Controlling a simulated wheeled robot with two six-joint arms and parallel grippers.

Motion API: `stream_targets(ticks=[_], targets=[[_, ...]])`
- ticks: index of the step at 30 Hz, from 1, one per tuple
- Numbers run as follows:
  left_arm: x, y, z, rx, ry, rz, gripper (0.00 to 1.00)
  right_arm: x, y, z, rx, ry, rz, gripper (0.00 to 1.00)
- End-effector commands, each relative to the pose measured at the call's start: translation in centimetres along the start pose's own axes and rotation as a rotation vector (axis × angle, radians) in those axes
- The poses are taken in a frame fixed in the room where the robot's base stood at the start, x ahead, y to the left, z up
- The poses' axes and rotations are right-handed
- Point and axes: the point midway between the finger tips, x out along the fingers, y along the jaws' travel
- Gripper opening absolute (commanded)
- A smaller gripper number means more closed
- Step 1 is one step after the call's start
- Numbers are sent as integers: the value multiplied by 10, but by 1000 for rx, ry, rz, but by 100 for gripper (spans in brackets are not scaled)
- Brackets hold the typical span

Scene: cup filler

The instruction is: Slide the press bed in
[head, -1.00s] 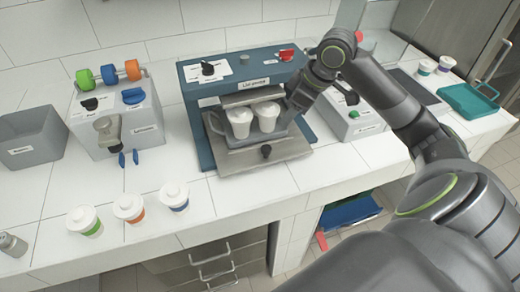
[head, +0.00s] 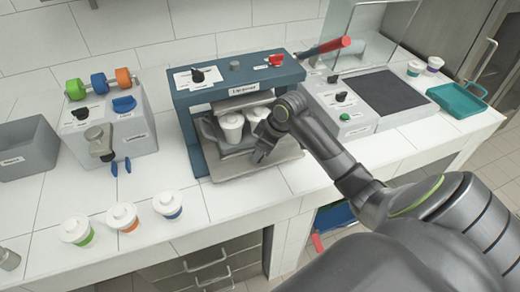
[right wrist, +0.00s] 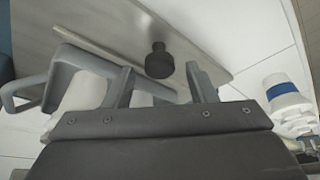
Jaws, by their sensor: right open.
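The press bed (head: 228,172) is a grey metal plate sticking out from the front of the blue press (head: 186,100). A grey holder (head: 205,129) with a handle stands on it with two white lidded cups, one (head: 231,128) at left and one (head: 257,115) at right. The bed's black knob (right wrist: 158,60) shows in the right wrist view between the fingers of my right gripper (right wrist: 160,85), apart from both. In the head view the gripper (head: 260,155) is over the front of the bed and hides the knob. It is open and empty. My left gripper is not in view.
Three lidded cups (head: 122,217) stand at the counter's front left. A grey dispenser (head: 110,130) and a bin (head: 28,150) are left of the press. A machine with a dark plate (head: 380,93) and a teal tray (head: 458,98) are at right.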

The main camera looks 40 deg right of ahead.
Motion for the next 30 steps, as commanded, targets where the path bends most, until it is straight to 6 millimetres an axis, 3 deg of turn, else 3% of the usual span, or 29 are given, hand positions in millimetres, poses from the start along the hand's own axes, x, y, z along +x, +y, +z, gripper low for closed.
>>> stream_targets(ticks=[12, 24, 30], targets=[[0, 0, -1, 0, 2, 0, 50, 9, 0, 0, 0, -1, 1, 51], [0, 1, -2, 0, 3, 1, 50, 9, 0, 0, 0, -1, 1, 0], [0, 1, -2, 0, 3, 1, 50, 10, 3, -3, 0, 0, 1, 0]])
